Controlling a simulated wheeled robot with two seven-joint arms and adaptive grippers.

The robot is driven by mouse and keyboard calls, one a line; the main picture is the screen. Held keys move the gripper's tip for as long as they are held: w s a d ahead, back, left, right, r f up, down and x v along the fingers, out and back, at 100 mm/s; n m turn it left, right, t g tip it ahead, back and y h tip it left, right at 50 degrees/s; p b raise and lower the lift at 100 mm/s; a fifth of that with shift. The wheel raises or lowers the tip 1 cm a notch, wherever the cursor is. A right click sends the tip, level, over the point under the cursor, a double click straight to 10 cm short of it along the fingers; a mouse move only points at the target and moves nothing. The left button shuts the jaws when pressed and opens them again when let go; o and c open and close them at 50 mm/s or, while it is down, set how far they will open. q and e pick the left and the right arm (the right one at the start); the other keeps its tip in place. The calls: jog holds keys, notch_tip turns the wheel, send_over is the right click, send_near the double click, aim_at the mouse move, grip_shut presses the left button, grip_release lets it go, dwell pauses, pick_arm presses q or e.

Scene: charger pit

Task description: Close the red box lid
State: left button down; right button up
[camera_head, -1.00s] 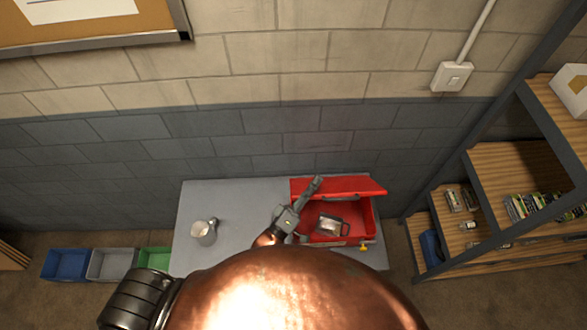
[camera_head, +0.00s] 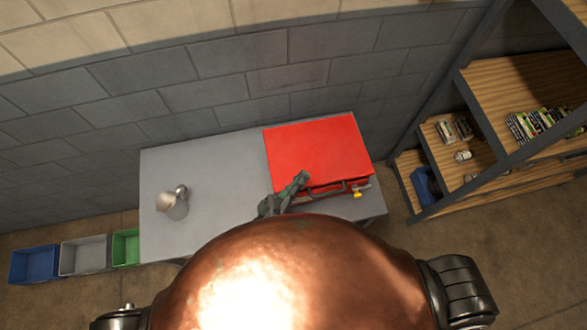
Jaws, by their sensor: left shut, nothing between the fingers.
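The red box (camera_head: 352,180) stands at the right end of the grey table. Its red lid (camera_head: 315,148) lies down over the top, and the inside is hidden. A dark handle and a yellow latch (camera_head: 358,193) show on the front side. My left gripper (camera_head: 303,178) is shut and empty at the front left edge of the lid; I cannot tell whether it touches the lid. My copper-coloured body hides the front of the table. My right gripper is not in view.
A metal mug (camera_head: 176,206) stands on the left part of the grey table (camera_head: 205,165). Blue, grey and green bins (camera_head: 84,255) stand on the floor at the left. A wooden shelf unit (camera_head: 520,80) stands at the right. A block wall is behind the table.

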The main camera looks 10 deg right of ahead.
pick_arm(q)
jog(key=shift+s+f, duration=0.25)
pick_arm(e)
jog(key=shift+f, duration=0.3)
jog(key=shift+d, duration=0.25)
pick_arm(q)
jog(key=s+a+f, duration=0.1)
jog(key=s+a, duration=0.3)
jog(key=a, duration=0.2)
jog(key=s+a+f, duration=0.2)
jog(key=s+a, duration=0.2)
jog(key=a, duration=0.3)
jog(key=shift+a+f, duration=0.25)
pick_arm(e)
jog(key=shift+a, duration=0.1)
